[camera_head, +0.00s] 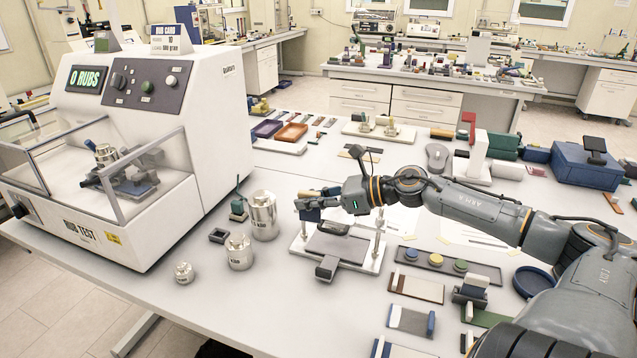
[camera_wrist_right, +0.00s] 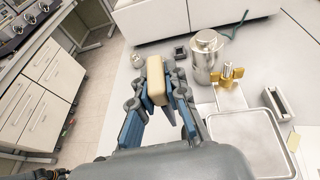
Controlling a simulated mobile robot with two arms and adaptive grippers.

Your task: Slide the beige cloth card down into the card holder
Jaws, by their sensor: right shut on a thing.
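My right gripper (camera_head: 310,205) is shut on a beige piece (camera_wrist_right: 156,80), seen between the blue-grey fingers in the right wrist view. It looks like the grip end of the beige cloth card; the rest of the card cannot be made out. I cannot tell for sure which thing is the card holder; a dark stand with a pale block (camera_head: 470,292) is at the right front. My left gripper is not in view.
The rub test machine (camera_head: 130,130) stands at the left. Metal weights (camera_head: 263,215) and a small dark square frame (camera_head: 218,236) lie between it and the gripper. Cards with block grips (camera_head: 416,288) lie at the front right.

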